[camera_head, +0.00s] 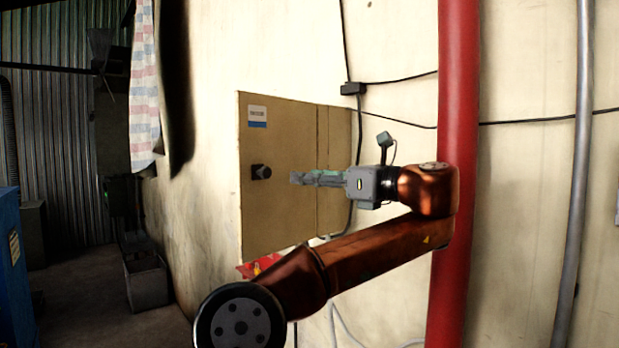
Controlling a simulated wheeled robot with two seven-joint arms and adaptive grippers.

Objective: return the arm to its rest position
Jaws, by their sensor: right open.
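My right arm (370,252) comes in from the bottom, rises to the right and folds back to the left at the wrist. My right gripper (297,178) points left, open and empty. It is in front of a tan wall cabinet (285,225), to the right of a black knob (261,171) on the cabinet's face. A gap shows between the fingertips and the knob. My left gripper is not in this view.
A red vertical pipe (458,90) stands just behind my right wrist. A grey pipe (577,170) and black cables (520,121) run along the wall. A blue machine (12,270) and a grey bin (147,280) stand at the left. The floor between them is open.

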